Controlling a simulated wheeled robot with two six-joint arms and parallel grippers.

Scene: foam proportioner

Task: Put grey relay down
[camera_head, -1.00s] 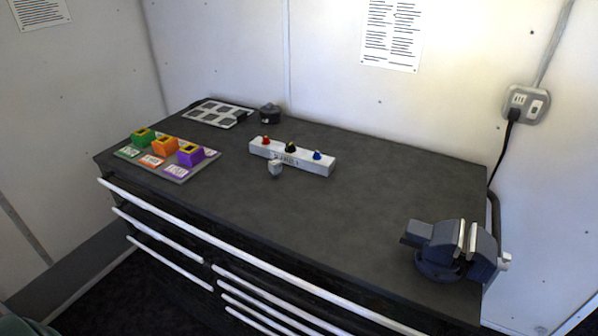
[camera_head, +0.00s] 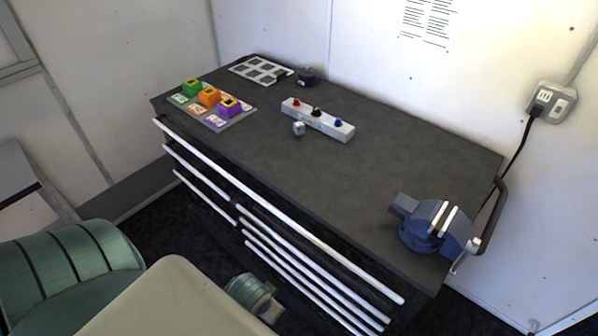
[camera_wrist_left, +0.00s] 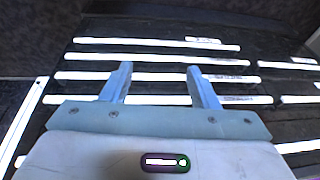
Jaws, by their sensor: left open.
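My right gripper is not in view.
A tray (camera_head: 240,121) with green, orange and purple blocks lies at the left of the workbench (camera_head: 360,170). Behind are a white framed panel (camera_head: 252,68) and a dark round item (camera_head: 307,78). A blue vise (camera_head: 425,228) stands at the right. The bench middle is clear.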

